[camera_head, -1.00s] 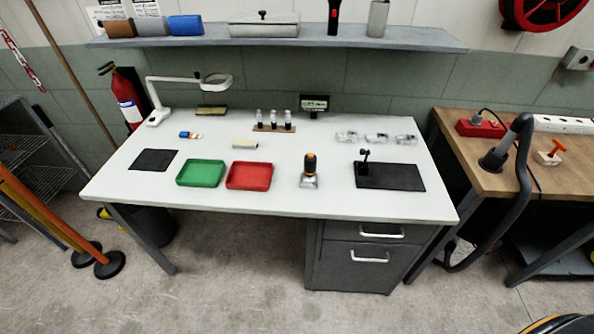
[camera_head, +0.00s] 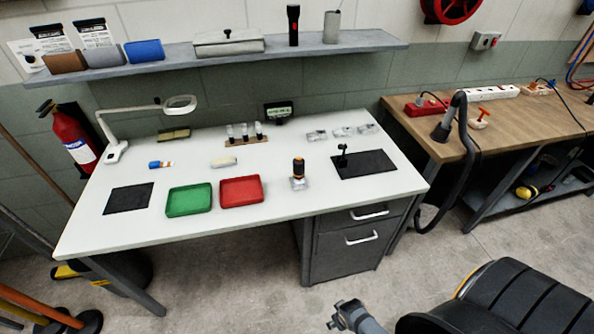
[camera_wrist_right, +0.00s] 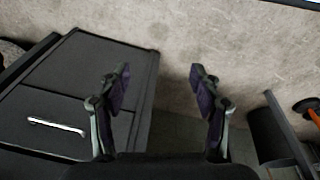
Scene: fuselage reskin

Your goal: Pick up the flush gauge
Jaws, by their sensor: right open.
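A small black upright tool (camera_head: 342,156) stands on a dark mat (camera_head: 366,165) at the right of the white table; it may be the flush gauge, but it is too small to tell. An orange and black tool with a metallic foot (camera_head: 298,174) stands upright left of that mat. My right gripper (camera_wrist_right: 160,84) is open and empty in the right wrist view, above the floor beside the grey drawer cabinet. In the head view it shows at the bottom, well in front of and below the tabletop. My left gripper is out of view.
A green tray (camera_head: 189,199), a red tray (camera_head: 241,191) and a dark pad (camera_head: 129,198) lie along the table's front. The drawer cabinet (camera_head: 347,249) stands under the table's right side. A wooden bench (camera_head: 520,115) is at the right.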

